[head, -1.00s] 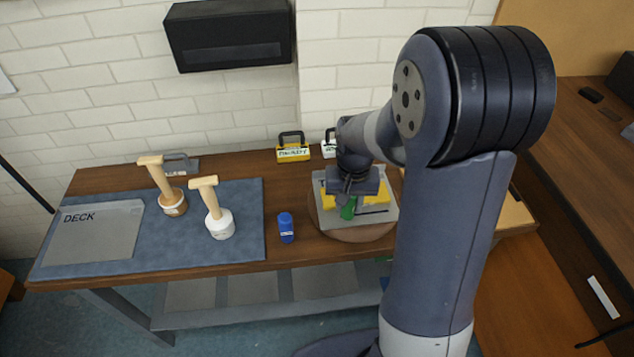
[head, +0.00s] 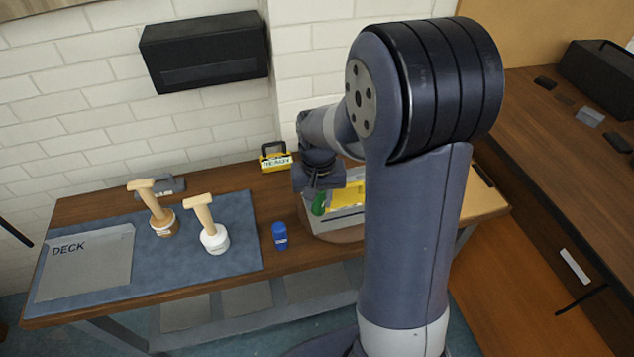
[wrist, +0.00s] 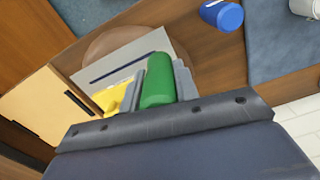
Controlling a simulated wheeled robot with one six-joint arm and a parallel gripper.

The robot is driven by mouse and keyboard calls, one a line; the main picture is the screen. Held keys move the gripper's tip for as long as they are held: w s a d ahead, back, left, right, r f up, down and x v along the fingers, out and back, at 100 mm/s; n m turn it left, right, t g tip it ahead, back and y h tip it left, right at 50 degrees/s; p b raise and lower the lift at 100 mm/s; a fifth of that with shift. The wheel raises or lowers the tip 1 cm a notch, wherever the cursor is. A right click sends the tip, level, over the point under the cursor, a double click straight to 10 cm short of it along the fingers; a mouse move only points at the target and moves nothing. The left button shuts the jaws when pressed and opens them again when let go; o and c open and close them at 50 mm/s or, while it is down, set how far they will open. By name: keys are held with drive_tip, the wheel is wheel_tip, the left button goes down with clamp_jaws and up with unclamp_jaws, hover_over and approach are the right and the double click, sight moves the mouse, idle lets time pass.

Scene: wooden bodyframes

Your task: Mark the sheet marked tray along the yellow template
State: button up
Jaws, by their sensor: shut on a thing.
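My gripper (head: 318,197) is shut on a green marker (wrist: 157,82), which also shows in the head view (head: 318,205). A grey sheet (head: 325,224) lies on a round wooden disc (head: 352,236) on the bench. The yellow template (head: 346,194) lies on the sheet, partly hidden by my arm. In the wrist view the sheet (wrist: 165,45) carries a straight dark line (wrist: 117,68) beside the template (wrist: 112,98). The marker is over the sheet's left part in the head view; its tip is hidden, so contact cannot be told. No sheet label is readable.
A blue marker (head: 280,235) stands left of the disc. A yellow box reading READY (head: 275,161) stands at the back.

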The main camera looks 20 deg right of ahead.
drive_tip(key=shift+r+p, duration=1.1)
drive_tip(key=shift+r, duration=0.6)
drive_tip(key=shift+f, duration=0.1)
